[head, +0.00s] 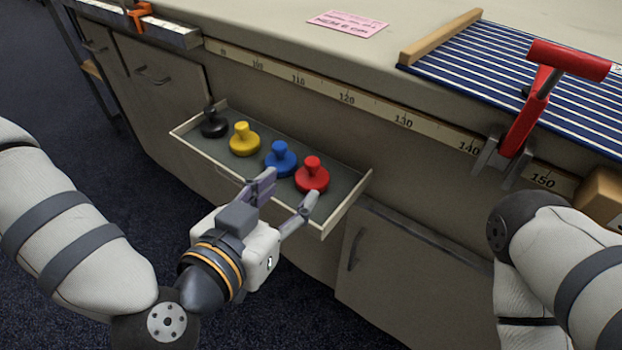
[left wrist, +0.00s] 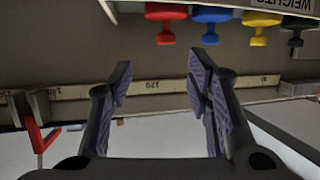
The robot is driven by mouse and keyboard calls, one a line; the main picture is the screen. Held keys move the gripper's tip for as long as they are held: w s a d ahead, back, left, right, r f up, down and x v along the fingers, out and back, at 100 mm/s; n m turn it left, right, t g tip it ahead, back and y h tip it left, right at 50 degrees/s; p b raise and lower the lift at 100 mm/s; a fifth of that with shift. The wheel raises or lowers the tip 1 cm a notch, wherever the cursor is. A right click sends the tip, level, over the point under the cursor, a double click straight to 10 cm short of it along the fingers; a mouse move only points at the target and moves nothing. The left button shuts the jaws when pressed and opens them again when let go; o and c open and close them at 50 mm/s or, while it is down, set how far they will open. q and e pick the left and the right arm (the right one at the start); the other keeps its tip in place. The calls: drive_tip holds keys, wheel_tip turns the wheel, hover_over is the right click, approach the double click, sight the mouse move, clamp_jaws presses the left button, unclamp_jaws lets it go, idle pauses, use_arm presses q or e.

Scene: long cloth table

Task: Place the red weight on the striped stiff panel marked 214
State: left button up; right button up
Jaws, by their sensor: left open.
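The red weight (head: 312,175), a round base with a knob, stands in an open shallow drawer at the right end of a row. It also shows at the top of the left wrist view (left wrist: 166,22). My left gripper (head: 288,194) is open and empty at the drawer's front, its fingers near the red and blue weights. Its spread fingers show in the left wrist view (left wrist: 158,82). The striped panel (head: 530,78), navy with white lines, lies on the table at the upper right. No 214 mark is legible. My right gripper is out of view.
The drawer (head: 345,205) also holds blue (head: 280,158), yellow (head: 244,139) and black (head: 214,123) weights. A red-handled clamp (head: 527,115) stands at the table edge before the panel. A wooden bar (head: 440,36) lies along the panel's left edge. A pink card (head: 347,23) lies on the table.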

sight(309, 166)
use_arm(q)
drive_tip(key=b+x, duration=0.3)
drive_tip(key=x, duration=0.2)
drive_tip(key=shift+w+f+b, duration=0.3)
drive_tip(key=shift+w+b, duration=0.05)
drive_tip(key=x, duration=0.4)
drive_tip(key=b+x, duration=0.1)
drive_tip(key=x, duration=0.1)
drive_tip(key=shift+w+a+f, duration=0.15)
drive_tip(key=shift+a, duration=0.25)
clamp_jaws()
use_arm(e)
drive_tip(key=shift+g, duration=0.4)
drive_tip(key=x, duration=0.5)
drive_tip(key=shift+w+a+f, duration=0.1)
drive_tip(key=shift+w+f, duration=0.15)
